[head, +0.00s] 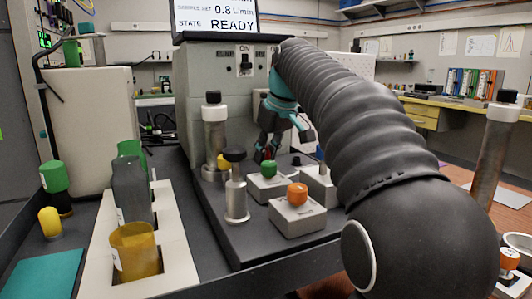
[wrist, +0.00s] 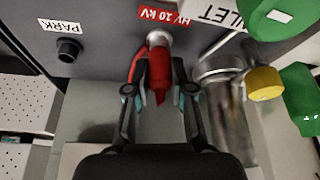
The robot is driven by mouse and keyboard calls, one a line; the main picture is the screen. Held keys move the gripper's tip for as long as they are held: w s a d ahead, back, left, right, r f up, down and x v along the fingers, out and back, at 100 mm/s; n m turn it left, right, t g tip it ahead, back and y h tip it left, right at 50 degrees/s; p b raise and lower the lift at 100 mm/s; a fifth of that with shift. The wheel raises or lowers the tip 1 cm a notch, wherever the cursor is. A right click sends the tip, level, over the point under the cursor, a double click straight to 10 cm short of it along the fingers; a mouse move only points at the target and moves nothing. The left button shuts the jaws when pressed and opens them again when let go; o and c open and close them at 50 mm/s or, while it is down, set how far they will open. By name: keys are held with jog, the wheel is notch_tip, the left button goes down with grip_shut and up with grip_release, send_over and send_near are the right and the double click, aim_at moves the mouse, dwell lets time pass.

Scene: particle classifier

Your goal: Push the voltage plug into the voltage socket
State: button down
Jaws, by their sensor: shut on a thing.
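The red voltage plug (wrist: 159,75) sits between the two fingers of my gripper (wrist: 158,68) in the wrist view. My gripper is shut on it. The plug's far end meets the round metal voltage socket (wrist: 156,37) beside the red "HV 10 kV" label (wrist: 165,16). I cannot tell how deep the plug sits in the socket. In the head view my gripper (head: 267,150) is low in front of the grey cabinet, and only a little red of the plug shows there. The socket is hidden in that view.
A black "PARK" socket (wrist: 68,48) is left of the plug. A metal cylinder (wrist: 222,95) with a yellow part (wrist: 263,83) stands close at right. Boxes with green (head: 269,168) and orange (head: 297,194) knobs stand before my gripper. The display (head: 216,17) reads READY.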

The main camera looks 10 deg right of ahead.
jog(key=c, duration=0.9)
grip_release()
jog(key=shift+f, duration=0.15)
jog(key=shift+c, duration=0.2)
jog(key=v, duration=1.2)
jog(key=shift+w, duration=0.1)
